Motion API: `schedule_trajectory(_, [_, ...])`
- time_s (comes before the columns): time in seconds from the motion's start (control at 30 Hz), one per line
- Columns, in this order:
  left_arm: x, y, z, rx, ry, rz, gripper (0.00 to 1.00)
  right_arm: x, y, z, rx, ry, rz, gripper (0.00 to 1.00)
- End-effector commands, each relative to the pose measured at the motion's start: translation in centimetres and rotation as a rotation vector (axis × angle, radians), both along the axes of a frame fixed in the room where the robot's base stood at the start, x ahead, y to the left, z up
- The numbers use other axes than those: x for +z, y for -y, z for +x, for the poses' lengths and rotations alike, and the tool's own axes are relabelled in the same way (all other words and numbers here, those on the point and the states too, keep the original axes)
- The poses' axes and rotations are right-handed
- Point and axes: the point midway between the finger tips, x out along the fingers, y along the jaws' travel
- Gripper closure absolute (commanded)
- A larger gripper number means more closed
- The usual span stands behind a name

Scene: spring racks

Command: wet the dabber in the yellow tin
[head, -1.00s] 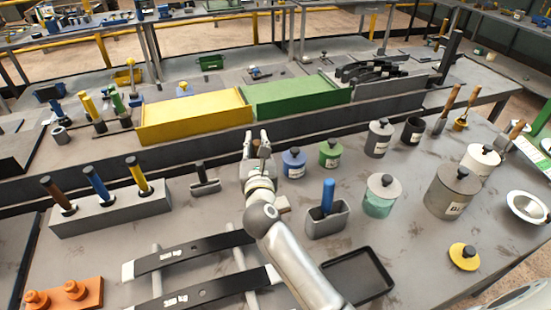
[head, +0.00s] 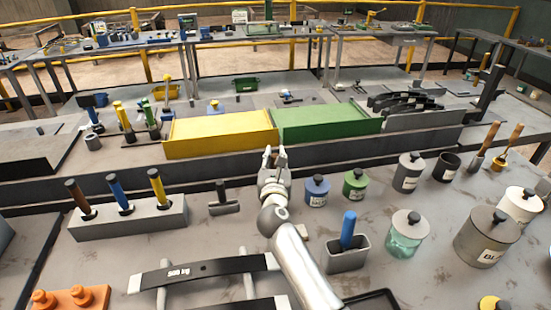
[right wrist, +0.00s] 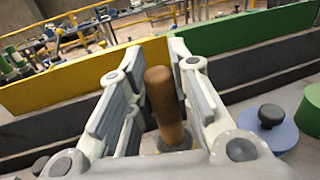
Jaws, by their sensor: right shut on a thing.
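My right gripper (head: 274,158) is raised over the bench in front of the seam between the yellow and green bins. It is shut on a brown wooden handle (right wrist: 164,100), taken to be the dabber's, which stands nearly upright between the fingers in the right wrist view. The handle's lower end and any dabber head are hidden by the gripper. A yellow round piece with a black knob (head: 491,302) is cut off at the lower right; I cannot tell whether it is a tin or a loose lid. A small yellow piece with a wooden handle (head: 500,163) is at the far right. My left gripper is not in view.
Blue (head: 317,191) and green (head: 355,185) lidded tins stand just right of the gripper. Grey (head: 408,173), glass (head: 405,235) and large grey (head: 485,240) lidded containers stand further right. A grey holder with a blue handle (head: 346,257) stands nearer. The yellow bin (head: 222,136) is behind.

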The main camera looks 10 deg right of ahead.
Motion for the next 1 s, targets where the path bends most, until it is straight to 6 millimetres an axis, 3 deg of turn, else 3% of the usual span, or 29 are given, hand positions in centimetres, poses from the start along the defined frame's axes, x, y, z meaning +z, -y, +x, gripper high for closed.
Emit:
schedule_trajectory(0.1, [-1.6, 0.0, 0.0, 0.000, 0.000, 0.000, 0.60, -1.5, 0.0, 0.0, 0.000, 0.002, 0.000, 1.00])
schedule_trajectory(0.6, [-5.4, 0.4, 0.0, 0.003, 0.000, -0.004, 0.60, -5.9, 0.0, 0.0, -0.001, 0.000, 0.002, 1.00])
schedule_trajectory(1.0, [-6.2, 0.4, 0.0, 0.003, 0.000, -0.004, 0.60, -6.9, 0.0, 0.0, -0.001, 0.001, 0.000, 1.00])
